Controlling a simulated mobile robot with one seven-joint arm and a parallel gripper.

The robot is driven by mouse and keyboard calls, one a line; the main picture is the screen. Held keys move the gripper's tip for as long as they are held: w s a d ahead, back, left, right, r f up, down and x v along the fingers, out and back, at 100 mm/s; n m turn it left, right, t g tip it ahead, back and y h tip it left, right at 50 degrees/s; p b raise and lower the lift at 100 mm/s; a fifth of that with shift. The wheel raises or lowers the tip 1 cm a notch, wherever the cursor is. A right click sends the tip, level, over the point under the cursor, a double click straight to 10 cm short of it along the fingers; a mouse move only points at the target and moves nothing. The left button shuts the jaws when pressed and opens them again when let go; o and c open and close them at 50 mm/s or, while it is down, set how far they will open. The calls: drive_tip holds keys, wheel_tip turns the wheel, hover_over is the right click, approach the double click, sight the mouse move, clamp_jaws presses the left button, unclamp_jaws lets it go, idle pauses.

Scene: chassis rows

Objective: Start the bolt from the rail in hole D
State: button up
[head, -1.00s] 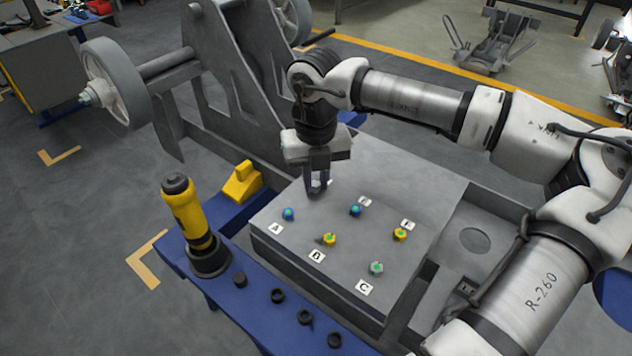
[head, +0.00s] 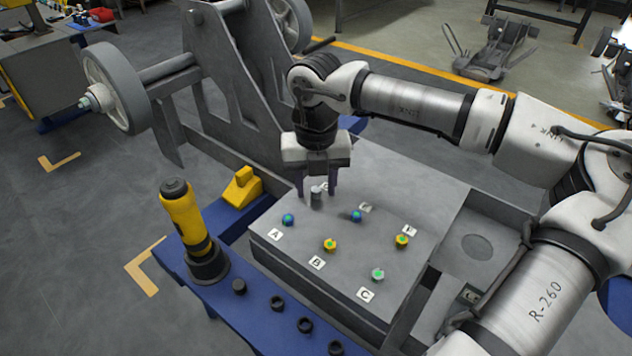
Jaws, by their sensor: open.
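My gripper (head: 318,190) is open over the far left part of the grey plate (head: 330,271), with a finger on each side of a grey bolt (head: 316,198). The bolt stands upright on the plate, apart from both fingers as far as I can tell. A small white label (head: 323,186) is just behind it, partly hidden, and its letter is not clear. How deep the bolt sits is hidden. Other heads on the plate are blue by label A (head: 288,219), yellow by B (head: 330,245), grey-green by C (head: 377,275), another blue (head: 356,215) and another yellow (head: 402,241).
A blue rail (head: 222,292) runs along the plate's near left edge, carrying a yellow and black tool (head: 185,222) and several black round pieces (head: 277,296). A yellow block (head: 243,186) sits behind the tool. A tall grey bracket (head: 243,95) rises behind the plate.

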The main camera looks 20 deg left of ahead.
wheel_tip(320, 180, up, 14)
drive_tip(key=p, duration=0.1)
idle(0.4)
drive_tip(key=shift+p, duration=0.3)
